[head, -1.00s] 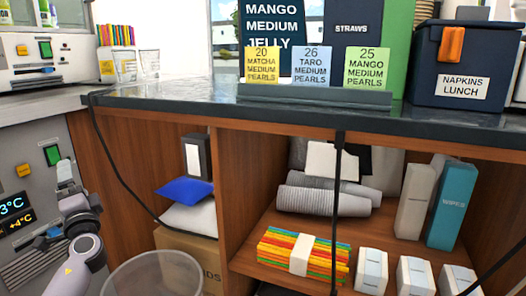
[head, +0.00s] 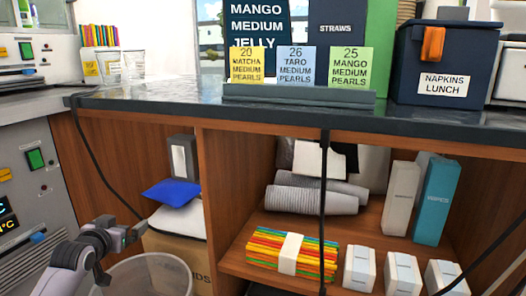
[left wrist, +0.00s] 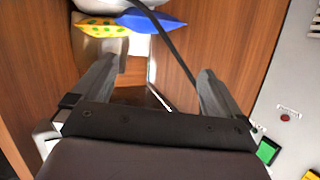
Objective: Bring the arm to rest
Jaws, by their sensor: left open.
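My left gripper (head: 130,232) is at the lower left of the head view, in front of the cabinet and low beside the machine panel. In the left wrist view its two fingers (left wrist: 160,92) are spread apart with nothing between them. My right gripper is not in either view.
A clear bin (head: 150,275) stands just below my left gripper. A grey machine (head: 40,180) is at the left. The wooden cabinet (head: 222,190) has a dark counter (head: 300,115) above it. A blue packet (head: 171,192) lies inside, and black cables hang in front.

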